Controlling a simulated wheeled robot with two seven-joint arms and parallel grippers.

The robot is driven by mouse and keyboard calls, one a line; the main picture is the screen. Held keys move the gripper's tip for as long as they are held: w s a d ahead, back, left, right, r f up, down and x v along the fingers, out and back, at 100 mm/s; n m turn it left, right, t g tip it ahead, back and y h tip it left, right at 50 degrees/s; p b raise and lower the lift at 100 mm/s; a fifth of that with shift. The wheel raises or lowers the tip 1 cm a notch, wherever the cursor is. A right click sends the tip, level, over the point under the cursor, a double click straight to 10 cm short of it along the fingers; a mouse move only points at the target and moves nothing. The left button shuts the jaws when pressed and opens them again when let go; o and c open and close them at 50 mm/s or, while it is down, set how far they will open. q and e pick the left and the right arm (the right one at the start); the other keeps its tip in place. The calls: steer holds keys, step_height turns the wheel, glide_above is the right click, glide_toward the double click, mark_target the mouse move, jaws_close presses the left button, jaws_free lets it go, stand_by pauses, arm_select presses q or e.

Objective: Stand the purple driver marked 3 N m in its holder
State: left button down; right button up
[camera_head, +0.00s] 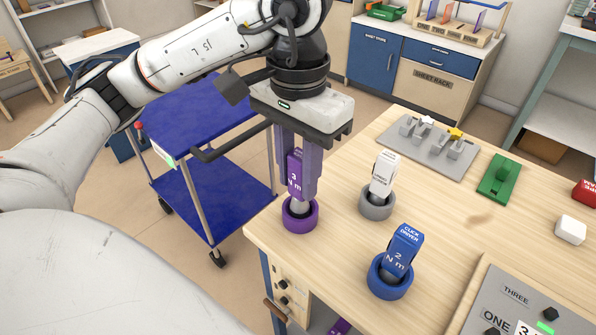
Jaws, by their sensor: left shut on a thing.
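The purple driver (295,175) marked 3 N m stands upright with its lower end in the purple ring holder (300,222) near the table's left edge. My left gripper (299,190) comes down from above and is shut on the driver's handle. The fingers hide part of the handle. Whether the driver's tip is fully seated inside the ring cannot be told. My right gripper does not show.
A white driver (384,175) stands in a grey holder (377,205). A blue driver (404,250) marked 2 N m stands in a blue holder (390,286). A grey fixture (427,160), green block (499,178) and white block (571,229) lie farther right. A blue cart (205,180) stands left.

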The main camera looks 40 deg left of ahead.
mark_target(297, 156)
arm_select(q)
steer(key=shift+s+f+b, duration=0.1)
steer(key=shift+f+b, duration=1.15)
steer(key=shift+f, duration=0.05)
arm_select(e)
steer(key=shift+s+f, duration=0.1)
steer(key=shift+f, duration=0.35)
arm_select(q)
steer(key=c, duration=1.3)
jaws_free()
steer(key=shift+c, duration=0.2)
steer(key=shift+r, duration=0.1)
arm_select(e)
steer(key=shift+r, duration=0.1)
arm_select(q)
step_height(297, 156, up, 7)
steer(key=p, duration=0.6)
steer(key=shift+r, duration=0.1)
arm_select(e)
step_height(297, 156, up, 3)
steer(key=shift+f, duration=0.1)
arm_select(q)
steer(key=shift+r+p, duration=0.45)
steer(key=shift+p, duration=0.05)
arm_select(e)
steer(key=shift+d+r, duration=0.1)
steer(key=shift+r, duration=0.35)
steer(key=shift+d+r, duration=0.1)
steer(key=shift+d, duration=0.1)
